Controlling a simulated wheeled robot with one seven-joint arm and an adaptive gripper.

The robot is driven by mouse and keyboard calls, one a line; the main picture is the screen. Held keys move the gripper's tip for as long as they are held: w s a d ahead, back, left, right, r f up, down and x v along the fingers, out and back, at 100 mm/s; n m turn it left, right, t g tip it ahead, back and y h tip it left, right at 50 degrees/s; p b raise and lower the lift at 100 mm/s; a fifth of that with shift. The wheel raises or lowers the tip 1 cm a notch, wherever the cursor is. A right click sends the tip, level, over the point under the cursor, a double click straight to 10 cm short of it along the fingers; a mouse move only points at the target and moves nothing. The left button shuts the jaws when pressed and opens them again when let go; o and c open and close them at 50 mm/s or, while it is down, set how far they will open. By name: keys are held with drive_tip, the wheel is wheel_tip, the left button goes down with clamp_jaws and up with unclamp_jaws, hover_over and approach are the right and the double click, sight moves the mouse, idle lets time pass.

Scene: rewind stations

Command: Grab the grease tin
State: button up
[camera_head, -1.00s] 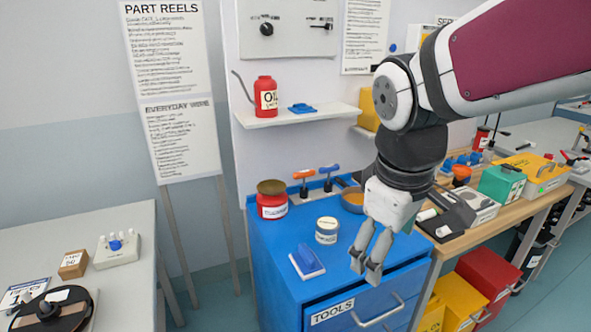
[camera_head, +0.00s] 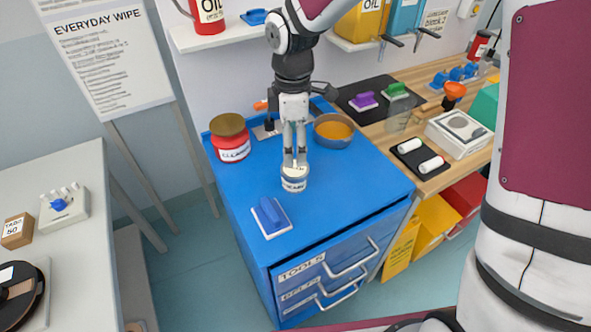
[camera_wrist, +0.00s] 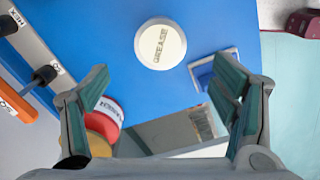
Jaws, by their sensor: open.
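The grease tin (camera_head: 294,184) is a small white round tin with a label, upright on top of the blue tool cabinet (camera_head: 352,178). In the wrist view its white lid, marked GREASE (camera_wrist: 160,44), faces the camera beyond the fingertips. My gripper (camera_head: 294,164) points down over the tin, and its fingers hide part of the lid in the head view. In the wrist view my gripper (camera_wrist: 161,85) is open, with nothing between its fingers. I cannot tell how far the fingertips are above the lid.
A red tin labelled CLEANER (camera_head: 232,145) stands left of the grease tin. A bowl of orange contents (camera_head: 333,130) is behind to the right. A blue-handled block (camera_head: 270,216) lies in front. A wooden bench (camera_head: 440,180) adjoins on the right.

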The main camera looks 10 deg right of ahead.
sight(294, 168)
wheel_tip(294, 168, down, 10)
drive_tip(key=shift+d+p, duration=0.15)
drive_tip(key=shift+p, duration=0.25)
drive_tip(key=c, duration=1.4)
